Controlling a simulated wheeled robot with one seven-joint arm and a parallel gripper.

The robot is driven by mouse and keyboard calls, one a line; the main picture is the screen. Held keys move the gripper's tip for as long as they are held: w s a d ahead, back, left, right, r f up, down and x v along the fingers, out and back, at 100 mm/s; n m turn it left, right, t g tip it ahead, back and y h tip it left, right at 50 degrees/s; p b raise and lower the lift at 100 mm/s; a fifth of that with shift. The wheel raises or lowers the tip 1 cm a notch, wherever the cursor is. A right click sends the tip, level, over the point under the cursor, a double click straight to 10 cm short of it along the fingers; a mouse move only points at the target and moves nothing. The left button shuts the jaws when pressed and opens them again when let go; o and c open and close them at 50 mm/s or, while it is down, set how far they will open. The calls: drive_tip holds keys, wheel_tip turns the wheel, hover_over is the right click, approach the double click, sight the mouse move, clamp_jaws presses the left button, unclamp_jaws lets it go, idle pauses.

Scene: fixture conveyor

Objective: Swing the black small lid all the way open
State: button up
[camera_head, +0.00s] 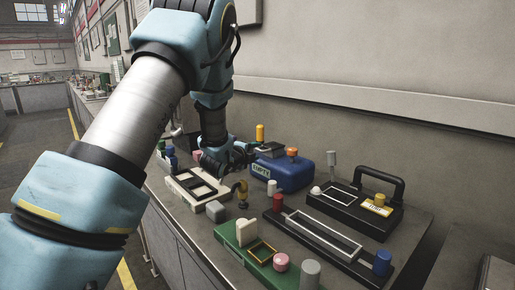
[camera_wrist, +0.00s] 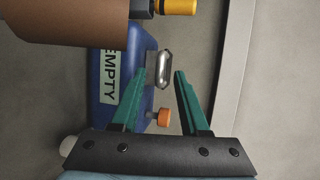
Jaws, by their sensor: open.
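Contact cannot be told.
A yellow knob (camera_head: 260,132) stands close behind. A brown shape (camera_wrist: 65,22) fills the wrist view's upper left. A black case (camera_head: 345,213), a green fixture (camera_head: 232,241) and a white tray (camera_head: 183,183) crowd the bench; the wall rises behind.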

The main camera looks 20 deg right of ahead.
sight(269, 147)
drive_tip(key=shift+x, duration=1.15)
clamp_jaws()
idle(0.6)
